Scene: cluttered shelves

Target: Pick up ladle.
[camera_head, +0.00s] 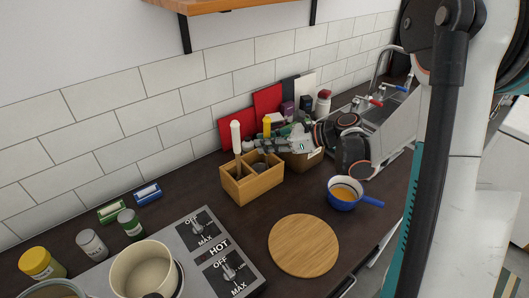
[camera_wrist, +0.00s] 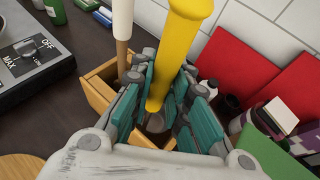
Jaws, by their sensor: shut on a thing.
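A utensil with a thick yellow handle, seemingly the ladle (camera_wrist: 184,40), stands between the fingers of my gripper (camera_wrist: 158,108) in the wrist view. The teal finger pads press on the handle from both sides. Its grey lower end (camera_wrist: 155,123) is down in the wooden utensil box (camera_wrist: 99,92). In the head view the yellow handle (camera_head: 267,124) rises above the right part of the box (camera_head: 256,189), with my gripper (camera_head: 275,143) reaching in from the right. The fingers partly hide the handle's lower part.
A white-handled utensil (camera_head: 236,137) stands in the box's left compartment, close to my gripper. Red boards (camera_head: 267,101) and several jars stand behind. A blue pan (camera_head: 343,196), a round wooden board (camera_head: 303,246) and a stove (camera_head: 205,260) are in front.

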